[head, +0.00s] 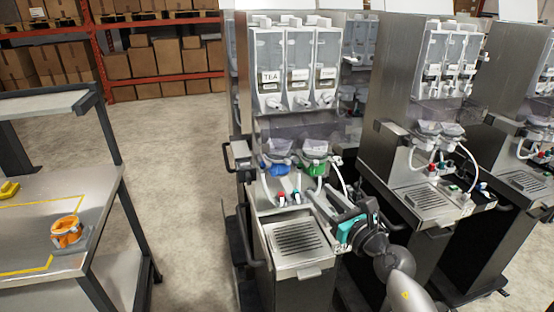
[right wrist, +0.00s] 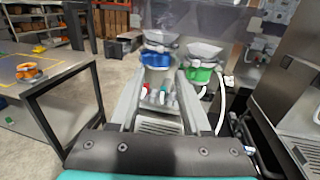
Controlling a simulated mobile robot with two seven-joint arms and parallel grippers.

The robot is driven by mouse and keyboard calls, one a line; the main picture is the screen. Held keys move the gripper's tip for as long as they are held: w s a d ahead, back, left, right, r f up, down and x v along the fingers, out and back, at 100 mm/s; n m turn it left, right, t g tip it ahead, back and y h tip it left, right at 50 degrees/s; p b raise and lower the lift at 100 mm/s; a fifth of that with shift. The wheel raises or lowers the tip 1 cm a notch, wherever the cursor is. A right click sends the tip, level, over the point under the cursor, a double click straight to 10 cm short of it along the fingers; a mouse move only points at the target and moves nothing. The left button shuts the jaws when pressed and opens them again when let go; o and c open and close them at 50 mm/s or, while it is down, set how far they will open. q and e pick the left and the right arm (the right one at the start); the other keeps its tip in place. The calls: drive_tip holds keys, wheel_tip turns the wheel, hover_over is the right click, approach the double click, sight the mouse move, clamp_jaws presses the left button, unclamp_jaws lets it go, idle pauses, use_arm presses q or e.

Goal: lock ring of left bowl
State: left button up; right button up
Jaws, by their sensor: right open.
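The left bowl (head: 279,146) sits under the clear canisters of the nearest dispenser, with its blue lock ring (head: 272,163) below it. In the right wrist view the left bowl (right wrist: 161,38) and the blue ring (right wrist: 157,60) show straight ahead, beyond the fingertips. The right bowl (head: 315,148) beside it has a green ring (head: 314,168). My right gripper (head: 325,200) is open and empty, over the drip tray's right side, in front of and below the rings. Its two long fingers (right wrist: 160,84) stand apart on both sides of the taps. My left gripper is not in view.
Taps with red and blue caps (head: 289,196) and white hoses hang below the bowls, above the drip tray (head: 296,238). More dispensers (head: 421,110) stand to the right. A table (head: 100,205) with an orange ring-shaped object (head: 67,232) is at left. Floor between is free.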

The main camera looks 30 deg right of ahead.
sight(289, 162)
drive_tip(key=w, duration=1)
drive_tip(key=w+b, duration=0.1)
drive_tip(key=w, duration=0.4)
drive_tip(key=shift+d+f, duration=0.1)
drive_tip(key=shift+d, duration=0.3)
drive_tip(key=shift+c, duration=0.2)
clamp_jaws()
